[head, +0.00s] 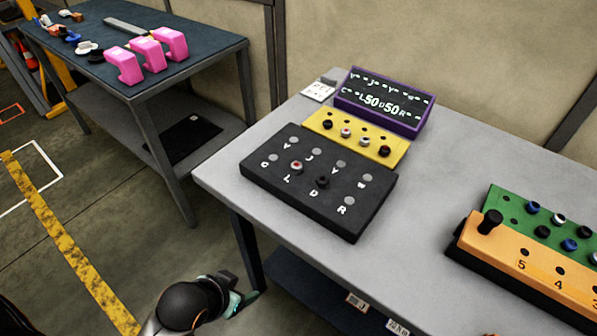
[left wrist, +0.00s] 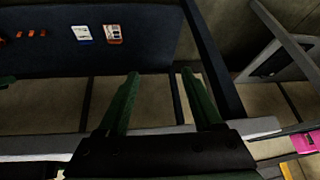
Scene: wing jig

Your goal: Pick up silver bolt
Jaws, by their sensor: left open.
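A yellow rack (head: 314,122) on the grey table holds a row of small bolts. Two are dark, and two in the middle look light: a pale bolt (head: 346,132) and a silver-looking bolt (head: 364,141). They are too small to tell apart surely. My left gripper (head: 246,298) is low in front of the table's near edge, well away from the rack. It also shows in the left wrist view (left wrist: 160,75), with its green fingers apart and nothing between them. My right gripper is not in view.
A black lettered board (head: 270,182) with two bolts sits before the yellow rack, and a purple-framed display (head: 424,126) behind it. Green (head: 508,222) and orange (head: 500,245) racks stand right. A dark table (head: 190,75) with pink parts (head: 147,52) is at back left. The grey table's middle is bare.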

